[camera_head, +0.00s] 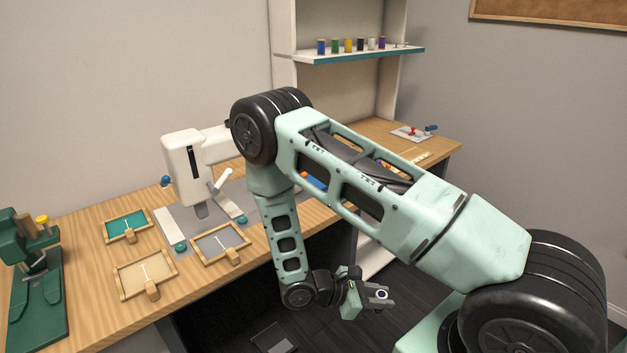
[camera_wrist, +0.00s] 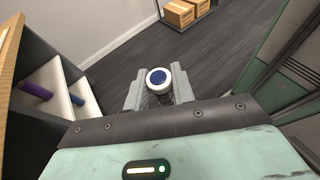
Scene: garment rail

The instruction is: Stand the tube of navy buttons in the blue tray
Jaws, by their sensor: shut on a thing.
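My gripper (camera_head: 377,297) is low in front of the table, over the dark floor. It is shut on a tube with a white rim and a navy end (camera_head: 382,294). In the wrist view the tube (camera_wrist: 157,77) sits between the two grey fingers, its round end facing the camera. No tray on the table is clearly blue. A grey-blue tray with a wooden frame (camera_head: 208,257) lies at the table's front edge, left of my arm. A small bright blue thing (camera_head: 313,181) shows partly through my arm; I cannot tell what it is.
A teal tray (camera_head: 112,221) and a cream tray (camera_head: 124,286) lie left of a white sewing machine (camera_head: 183,165). A green press (camera_head: 37,300) stands far left. Thread spools line a shelf (camera_head: 365,55). Cardboard boxes (camera_wrist: 185,13) stand on the floor; shelves with purple rolls (camera_wrist: 36,92) are left.

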